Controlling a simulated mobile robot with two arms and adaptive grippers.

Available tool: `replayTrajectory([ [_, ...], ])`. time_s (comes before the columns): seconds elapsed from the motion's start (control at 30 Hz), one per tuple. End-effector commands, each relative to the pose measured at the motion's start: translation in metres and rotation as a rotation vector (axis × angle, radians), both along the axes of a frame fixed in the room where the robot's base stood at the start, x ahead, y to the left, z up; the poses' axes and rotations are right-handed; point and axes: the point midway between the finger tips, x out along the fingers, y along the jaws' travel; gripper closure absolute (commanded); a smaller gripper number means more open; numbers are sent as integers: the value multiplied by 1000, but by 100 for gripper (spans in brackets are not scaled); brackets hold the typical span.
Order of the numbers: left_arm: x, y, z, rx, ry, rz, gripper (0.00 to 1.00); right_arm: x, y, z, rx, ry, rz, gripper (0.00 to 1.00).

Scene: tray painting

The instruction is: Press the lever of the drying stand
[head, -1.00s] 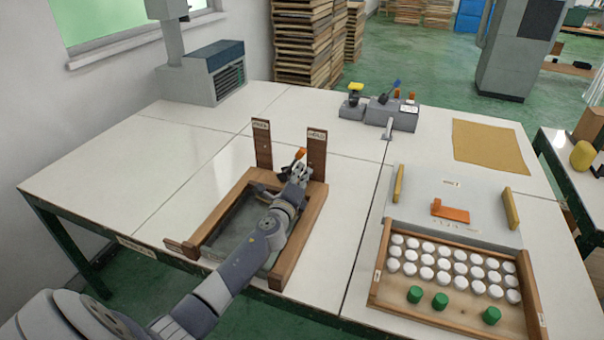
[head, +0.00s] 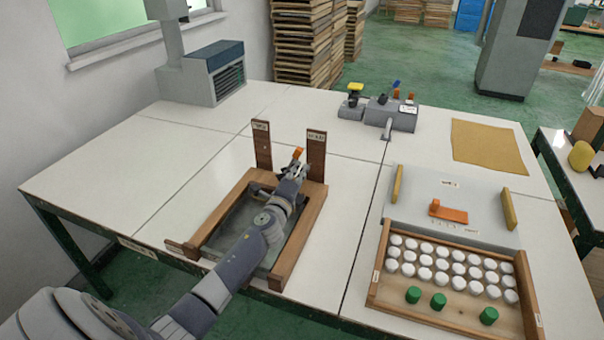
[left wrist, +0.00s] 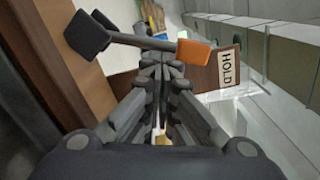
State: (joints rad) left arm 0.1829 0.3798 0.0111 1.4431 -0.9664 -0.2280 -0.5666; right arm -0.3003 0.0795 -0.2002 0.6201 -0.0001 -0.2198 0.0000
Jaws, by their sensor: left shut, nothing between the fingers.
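The drying stand is a wooden frame (head: 307,222) with a dark recessed bed and two upright brown posts at its back. The lever's orange tip (head: 297,153) shows between the posts, just beyond my left gripper (head: 295,168). In the left wrist view the lever is a dark bar with an orange end (left wrist: 196,54), lying across just ahead of my left fingertips (left wrist: 160,64). That gripper is shut and empty. I cannot tell whether it touches the lever. A post labelled HOLD (left wrist: 226,68) stands right of the orange end. My forearm hides part of the stand.
A wooden tray (head: 372,287) of white and green round pieces lies at the right, below a grey board with an orange handle (head: 447,212). Grey fixtures (head: 402,121) stand at the back, beside a tan sheet (head: 488,147). The table left of the stand is clear.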

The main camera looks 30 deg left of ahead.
Motion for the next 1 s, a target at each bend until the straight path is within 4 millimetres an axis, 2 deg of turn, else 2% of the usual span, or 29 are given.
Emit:
replayTrajectory([
  [0.5,-7,30,22,-410,-100,6,100,0,0,25,0,1,0,60],
  [0.8,-11,48,26,-657,-158,5,100,0,0,36,0,1,0,60],
  [1.0,-13,57,25,-745,-180,5,100,0,0,39,0,0,0,60],
])
